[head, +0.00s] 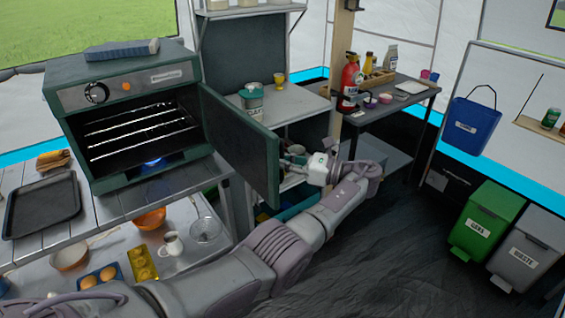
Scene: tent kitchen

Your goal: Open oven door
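The green oven (120,110) stands on the slatted metal table at the left. Its door (240,145) is wide open, swung out to the right from the oven's right side. Inside, the wire racks (140,130) are bare and a blue flame (152,162) shows at the bottom. My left gripper (293,157) is just right of the door's free edge, on its outer side. Its fingertips are partly hidden by the door, so I cannot tell whether they touch it or are open. My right gripper is not in view.
A black tray (42,205) lies left of the oven. Bowls, a pan, a jug and an egg tray sit on the lower shelf. A side table (405,95) with bottles stands behind my arm. Green (485,222) and grey (527,250) bins stand right; the dark floor between is clear.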

